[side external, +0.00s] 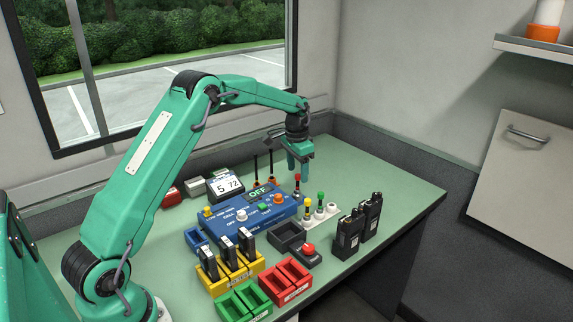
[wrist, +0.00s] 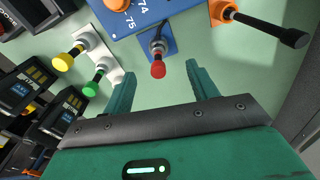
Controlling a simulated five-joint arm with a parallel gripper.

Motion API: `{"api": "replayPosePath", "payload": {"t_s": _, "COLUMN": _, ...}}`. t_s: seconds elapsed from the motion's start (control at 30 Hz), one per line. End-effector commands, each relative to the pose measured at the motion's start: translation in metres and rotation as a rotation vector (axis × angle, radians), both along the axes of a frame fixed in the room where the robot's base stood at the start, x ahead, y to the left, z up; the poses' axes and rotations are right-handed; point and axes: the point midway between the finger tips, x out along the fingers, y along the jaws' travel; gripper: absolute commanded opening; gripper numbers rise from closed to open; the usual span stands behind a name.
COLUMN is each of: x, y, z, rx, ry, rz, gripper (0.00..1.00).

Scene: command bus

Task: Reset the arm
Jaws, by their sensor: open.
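My green arm reaches from the left over the green table (side external: 400,180). My gripper (side external: 300,172) points down above the table, past the far right end of the blue control box (side external: 240,212). In the wrist view my gripper (wrist: 163,82) has its two fingers apart with nothing between them. A red-tipped plug (wrist: 158,68) on the blue base stands just beyond the fingertips, apart from them. It also shows below the gripper in the side view (side external: 297,180).
Two black radios (side external: 348,235) stand near the front edge. Yellow (side external: 230,275), green (side external: 245,300) and red (side external: 286,282) trays lie in front. An orange holder with a black antenna (wrist: 265,28) is close to the gripper. The table's right part is clear.

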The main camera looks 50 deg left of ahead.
Motion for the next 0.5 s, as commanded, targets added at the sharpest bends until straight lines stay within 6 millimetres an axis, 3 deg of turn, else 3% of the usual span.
{"api": "replayPosePath", "payload": {"t_s": 0.2, "x": 0.000, "y": 0.000, "z": 0.012, "rx": 0.000, "ry": -0.001, "rz": 0.000, "gripper": 0.58}}
{"api": "replayPosePath", "payload": {"t_s": 0.5, "x": 0.000, "y": 0.000, "z": 0.014, "rx": 0.000, "ry": 0.000, "rz": 0.000, "gripper": 0.58}}
